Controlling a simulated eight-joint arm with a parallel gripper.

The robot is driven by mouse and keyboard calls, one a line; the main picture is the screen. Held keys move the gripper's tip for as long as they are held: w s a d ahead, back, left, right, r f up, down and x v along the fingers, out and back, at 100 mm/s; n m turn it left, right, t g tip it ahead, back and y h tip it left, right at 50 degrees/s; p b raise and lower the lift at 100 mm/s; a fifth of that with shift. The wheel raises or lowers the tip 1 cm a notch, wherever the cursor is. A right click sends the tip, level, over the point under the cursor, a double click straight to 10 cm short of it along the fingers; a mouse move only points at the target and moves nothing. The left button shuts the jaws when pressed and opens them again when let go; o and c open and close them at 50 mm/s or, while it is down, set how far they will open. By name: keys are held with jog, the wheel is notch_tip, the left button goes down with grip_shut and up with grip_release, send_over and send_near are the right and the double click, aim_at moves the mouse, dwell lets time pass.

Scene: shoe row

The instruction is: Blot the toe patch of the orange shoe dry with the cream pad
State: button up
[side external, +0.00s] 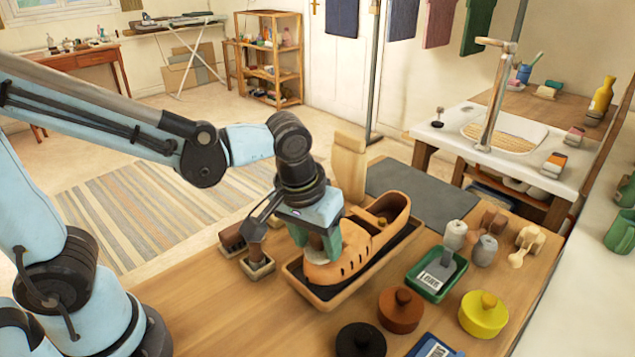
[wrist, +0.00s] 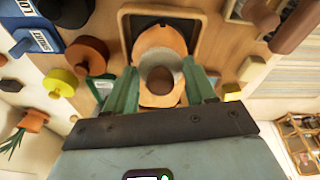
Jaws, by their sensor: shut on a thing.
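The orange shoe (side external: 348,266) lies in a dark, wood-rimmed tray (side external: 290,272), with its toe toward the near left. My gripper (side external: 322,246) points down over the toe end, its green fingers low against the shoe. In the wrist view, the fingers (wrist: 160,88) are shut on a round pale piece with a brown top, which looks like the cream pad (wrist: 156,66). Orange shoe (wrist: 160,38) shows above and below it. I cannot tell whether the pad touches the toe, and the toe patch is hidden.
Brushes (side external: 257,262) stand left of the tray. A green tray (side external: 437,274), a brown tin (side external: 400,310), a yellow tin (side external: 483,314) and a black tin (side external: 361,341) lie right and front. A wooden form (side external: 349,168) rises behind. The bench's front left is bare.

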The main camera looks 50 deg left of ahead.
jog(key=shift+w+f, duration=0.15)
jog(key=shift+f, duration=0.55)
dwell(0.9)
jog(key=shift+w, duration=0.1)
jog(key=shift+w+r, duration=0.25)
jog(key=shift+w, duration=0.75)
jog(key=shift+w+r, duration=0.25)
jog(key=shift+w, duration=0.7)
jog(key=shift+s+f, duration=0.25)
jog(key=shift+s, duration=0.8)
jog(key=shift+s+f, duration=0.2)
jog(key=shift+s, duration=0.85)
jog(key=shift+w, duration=0.1)
jog(key=shift+w+r, duration=0.25)
jog(key=shift+w, duration=0.75)
jog(key=shift+w+r, duration=0.2)
jog(key=shift+w, duration=0.8)
jog(key=shift+s, duration=0.1)
